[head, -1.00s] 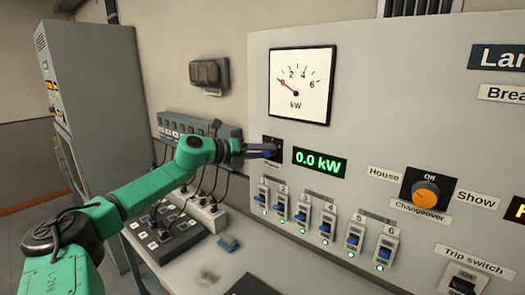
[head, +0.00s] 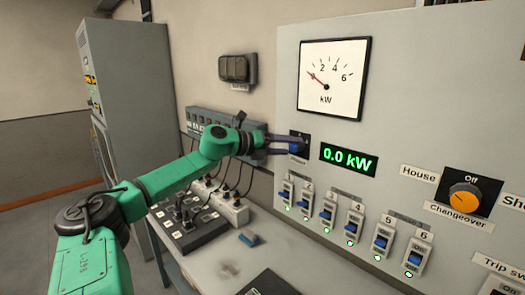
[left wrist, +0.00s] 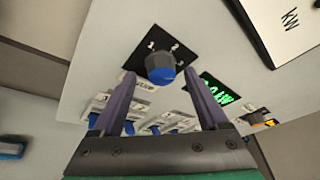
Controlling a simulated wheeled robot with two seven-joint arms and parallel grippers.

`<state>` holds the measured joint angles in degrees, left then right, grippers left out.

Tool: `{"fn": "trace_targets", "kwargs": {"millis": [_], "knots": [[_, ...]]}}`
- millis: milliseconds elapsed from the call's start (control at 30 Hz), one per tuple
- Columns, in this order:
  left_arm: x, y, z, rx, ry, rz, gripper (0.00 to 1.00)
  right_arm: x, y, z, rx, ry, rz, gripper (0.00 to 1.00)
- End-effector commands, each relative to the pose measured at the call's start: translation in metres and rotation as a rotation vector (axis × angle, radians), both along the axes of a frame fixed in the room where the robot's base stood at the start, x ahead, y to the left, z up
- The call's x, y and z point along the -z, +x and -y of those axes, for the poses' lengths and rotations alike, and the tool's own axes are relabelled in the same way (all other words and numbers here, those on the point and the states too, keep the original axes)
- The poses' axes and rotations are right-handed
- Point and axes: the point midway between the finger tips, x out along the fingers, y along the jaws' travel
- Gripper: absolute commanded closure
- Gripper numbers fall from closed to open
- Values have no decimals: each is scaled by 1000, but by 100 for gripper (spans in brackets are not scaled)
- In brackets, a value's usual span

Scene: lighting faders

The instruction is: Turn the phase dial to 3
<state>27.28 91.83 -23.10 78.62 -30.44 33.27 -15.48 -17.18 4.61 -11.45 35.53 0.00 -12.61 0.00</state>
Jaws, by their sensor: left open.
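The phase dial (left wrist: 160,67) is a blue round knob on a black plate with small white numerals, too blurred to read its setting surely. In the head view the phase dial (head: 294,147) sits on the grey panel, left of the green display, partly hidden by my gripper. My left gripper (head: 285,143) is at the dial. In the left wrist view its two purple fingers (left wrist: 160,80) are open, one on each side of the knob, with visible gaps; contact is not seen. My right gripper is not in view.
A green 0.0 kW display (head: 347,159) is right of the dial, with a kW meter (head: 333,77) above. Several blue breaker switches (head: 327,211) line the panel below. An orange changeover knob (head: 465,198) is further right. A desk (head: 215,262) with a fader console (head: 188,220) stands below.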

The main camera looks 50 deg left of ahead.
Motion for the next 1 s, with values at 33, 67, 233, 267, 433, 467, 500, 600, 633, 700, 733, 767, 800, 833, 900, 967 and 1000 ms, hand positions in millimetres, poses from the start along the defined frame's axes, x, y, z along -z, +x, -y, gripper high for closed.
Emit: {"fn": "trace_targets", "kwargs": {"millis": [33, 67, 233, 267, 433, 467, 500, 600, 633, 700, 733, 767, 800, 833, 900, 967, 1000], "knots": [[10, -4, -2, -2, 4, -2, 23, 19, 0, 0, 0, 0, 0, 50], [11, -7, -3, -3, 6, -1, 23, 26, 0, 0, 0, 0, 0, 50], [6, -29, -7, -1, 8, 4, 23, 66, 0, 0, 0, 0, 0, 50], [4, -35, -9, -2, 8, 4, 23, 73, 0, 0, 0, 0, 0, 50], [-6, -80, -23, -4, 6, 5, 23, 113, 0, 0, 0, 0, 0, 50], [-10, -88, -25, -4, 6, 5, 23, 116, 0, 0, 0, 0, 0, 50], [-14, -97, -28, -2, 4, 5, 23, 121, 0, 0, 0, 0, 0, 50], [-21, -116, -33, -1, 3, 2, 23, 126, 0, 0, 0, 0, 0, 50], [-23, -119, -34, 0, 2, 0, 23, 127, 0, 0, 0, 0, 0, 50], [-26, -125, -36, 1, 2, -2, 23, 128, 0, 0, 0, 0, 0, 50], [-26, -126, -36, 2, 2, -2, 23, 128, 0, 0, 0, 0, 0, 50], [-27, -127, -36, 2, 2, -2, 23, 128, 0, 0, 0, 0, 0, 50], [-28, -128, -36, 2, 2, -2, 23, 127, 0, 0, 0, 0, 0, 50], [-28, -128, -36, 3, 2, -3, 23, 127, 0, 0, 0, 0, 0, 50], [-28, -127, -36, 2, 1, -3, 23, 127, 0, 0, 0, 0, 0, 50], [-28, -127, -36, 2, 2, -2, 23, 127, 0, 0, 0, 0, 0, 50], [-28, -127, -36, 2, 2, -2, 23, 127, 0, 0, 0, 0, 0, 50]]}}
